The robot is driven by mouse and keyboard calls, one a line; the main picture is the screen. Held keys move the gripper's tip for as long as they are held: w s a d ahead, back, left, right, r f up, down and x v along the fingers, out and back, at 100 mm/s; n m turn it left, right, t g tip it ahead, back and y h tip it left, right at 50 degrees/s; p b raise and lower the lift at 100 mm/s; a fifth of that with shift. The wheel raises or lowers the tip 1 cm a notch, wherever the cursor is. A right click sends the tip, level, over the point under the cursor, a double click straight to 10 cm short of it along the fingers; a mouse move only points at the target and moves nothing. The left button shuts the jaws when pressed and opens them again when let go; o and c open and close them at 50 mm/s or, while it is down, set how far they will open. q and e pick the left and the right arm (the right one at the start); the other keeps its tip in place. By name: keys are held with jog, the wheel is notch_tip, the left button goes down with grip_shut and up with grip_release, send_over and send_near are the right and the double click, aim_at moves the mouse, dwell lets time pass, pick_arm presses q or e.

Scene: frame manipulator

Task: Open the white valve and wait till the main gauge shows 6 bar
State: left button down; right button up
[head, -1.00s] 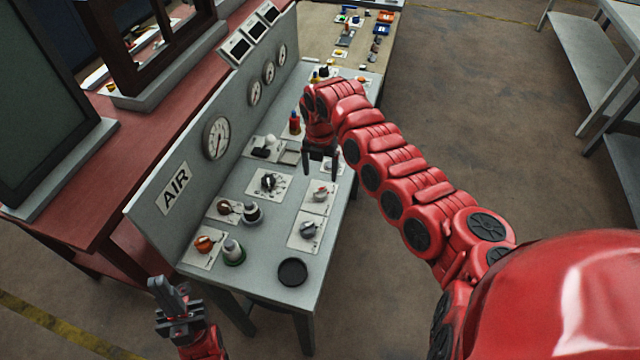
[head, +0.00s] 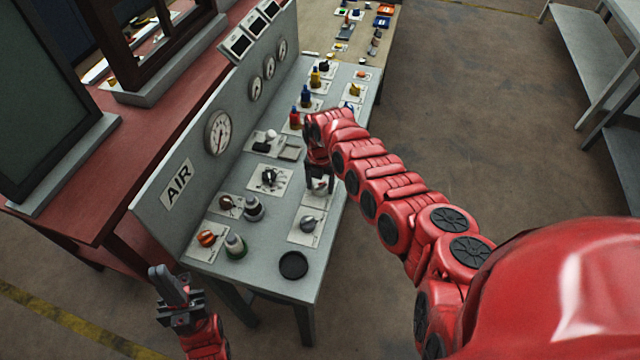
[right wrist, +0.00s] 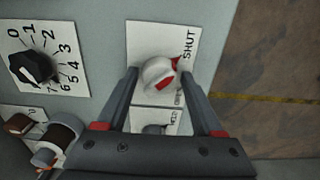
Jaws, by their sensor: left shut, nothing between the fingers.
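The white valve (right wrist: 158,76) is a round knob with a red mark, on a white plate with the word SHUT at its upper right. My right gripper (right wrist: 165,85) is open, its fingers on either side of the valve; I cannot tell whether they touch it. In the head view my right gripper (head: 319,192) is over the valve, partly hiding it. The large main gauge (head: 218,133) is on the upright panel beside the AIR label; its reading is too small to tell. My left gripper (head: 163,277) is shut and empty, off the bench's near left corner.
A black numbered dial (head: 269,177) is left of the valve, and a grey knob (head: 308,224) is nearer. An orange knob (head: 206,238), a green-based bottle (head: 235,246) and a black round dish (head: 293,265) are at the near end. Coloured bottles stand farther back.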

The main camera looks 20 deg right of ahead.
grip_shut()
